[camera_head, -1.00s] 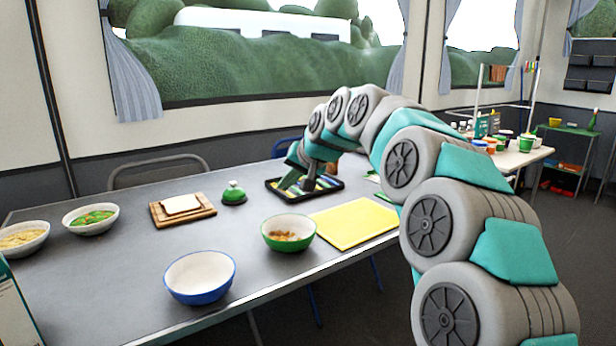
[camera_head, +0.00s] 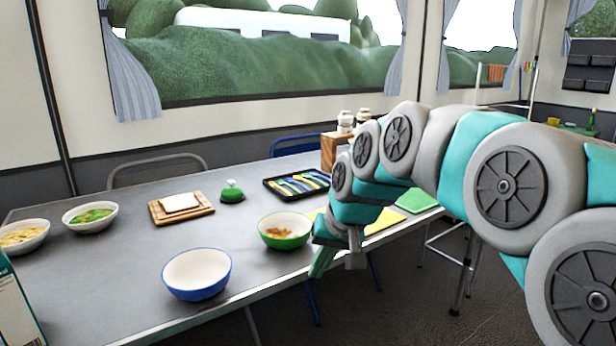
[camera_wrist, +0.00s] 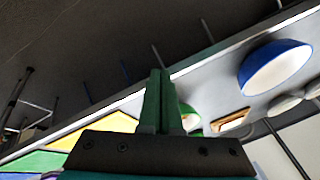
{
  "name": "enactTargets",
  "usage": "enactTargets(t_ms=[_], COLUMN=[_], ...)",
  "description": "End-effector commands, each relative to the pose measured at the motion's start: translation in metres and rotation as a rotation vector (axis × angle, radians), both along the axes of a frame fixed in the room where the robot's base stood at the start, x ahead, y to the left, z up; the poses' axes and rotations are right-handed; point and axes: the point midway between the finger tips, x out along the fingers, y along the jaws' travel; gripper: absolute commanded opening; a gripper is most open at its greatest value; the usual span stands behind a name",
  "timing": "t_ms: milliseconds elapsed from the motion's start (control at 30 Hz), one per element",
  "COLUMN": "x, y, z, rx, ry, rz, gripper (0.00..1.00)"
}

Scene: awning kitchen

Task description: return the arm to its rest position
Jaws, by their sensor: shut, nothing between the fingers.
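My gripper (camera_head: 338,262) hangs at the near edge of the table, in front of the yellow board and right of the green bowl. Its fingers point down and are shut with nothing between them. In the wrist view the closed green fingers (camera_wrist: 158,100) lie over the dark floor and the table edge. My arm reaches in from the right side of the head view. It hides part of the yellow board.
Dark floor (camera_head: 400,300) lies clear beyond the near edge.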

Motion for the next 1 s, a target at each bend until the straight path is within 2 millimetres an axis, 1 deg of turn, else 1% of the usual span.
enactTargets(t_ms=[33,267,300,367,400,467,500,600,700,767,1000], x=[-0.027,-0.150,-0.172,-0.203,-0.224,-0.250,-0.266,-0.294,-0.310,-0.313,-0.313], y=[-0.013,-0.069,-0.079,-0.092,-0.099,-0.109,-0.115,-0.124,-0.129,-0.130,-0.130], z=[-0.012,-0.072,-0.082,-0.096,-0.105,-0.117,-0.123,-0.135,-0.141,-0.142,-0.142], rx=[-0.034,-0.175,-0.196,-0.224,-0.240,-0.258,-0.270,-0.286,-0.294,-0.294,-0.294], ry=[0.033,0.208,0.242,0.289,0.321,0.361,0.386,0.431,0.457,0.462,0.462], rz=[0.003,0.011,0.009,0.004,0.000,-0.008,-0.012,-0.021,-0.026,-0.027,-0.027], gripper=[0.00,0.00,0.00,0.00,0.00,0.00,0.00,0.00,0.00,0.00,0.00])
